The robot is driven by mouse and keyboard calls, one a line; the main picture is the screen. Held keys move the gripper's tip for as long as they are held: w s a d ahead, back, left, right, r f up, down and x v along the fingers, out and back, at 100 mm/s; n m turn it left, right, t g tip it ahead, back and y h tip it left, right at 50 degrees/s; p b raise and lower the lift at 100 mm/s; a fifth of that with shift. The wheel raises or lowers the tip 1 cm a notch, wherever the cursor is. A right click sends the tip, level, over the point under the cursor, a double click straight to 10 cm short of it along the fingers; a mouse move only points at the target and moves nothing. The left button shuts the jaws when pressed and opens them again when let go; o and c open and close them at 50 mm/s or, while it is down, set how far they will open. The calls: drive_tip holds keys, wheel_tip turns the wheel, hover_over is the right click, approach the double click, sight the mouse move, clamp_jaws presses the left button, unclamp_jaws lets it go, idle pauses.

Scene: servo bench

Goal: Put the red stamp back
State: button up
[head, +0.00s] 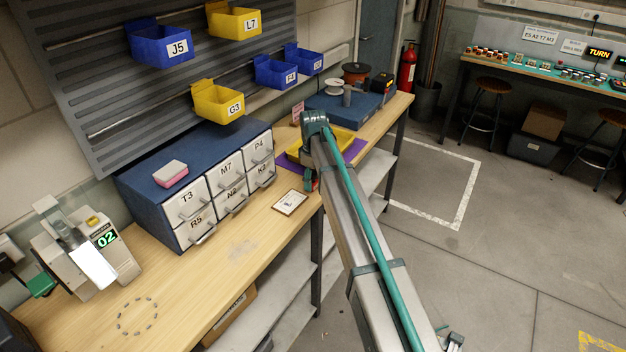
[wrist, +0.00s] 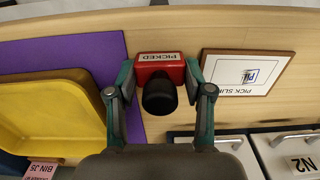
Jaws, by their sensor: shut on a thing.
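The red stamp (wrist: 160,62) has a black round handle (wrist: 159,97) and a white "PICKED" label. In the wrist view it sits between the fingers of my gripper (wrist: 160,78), which is shut on its sides. In the head view my gripper (head: 310,181) is low at the bench, between the purple mat and the framed pick slip. My arm covers part of that spot. I cannot tell whether the stamp touches the bench top.
A yellow tray (wrist: 45,115) lies on the purple mat (wrist: 100,50) on one side. The framed pick slip (wrist: 245,72) lies on the other. The drawer cabinet (head: 150,207) stands behind, with a pink-and-white block (head: 171,174) on top. Bare bench (head: 235,245) lies toward the front left.

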sight(313, 173)
drive_tip(key=shift+f, duration=0.2)
drive_tip(key=o, duration=0.9)
drive_tip(key=shift+r, duration=0.1)
wheel_tip(313, 173, up, 12)
drive_tip(key=b, duration=0.2)
drive_tip(key=shift+r+b, duration=0.15)
drive_tip(key=shift+b, duration=0.15)
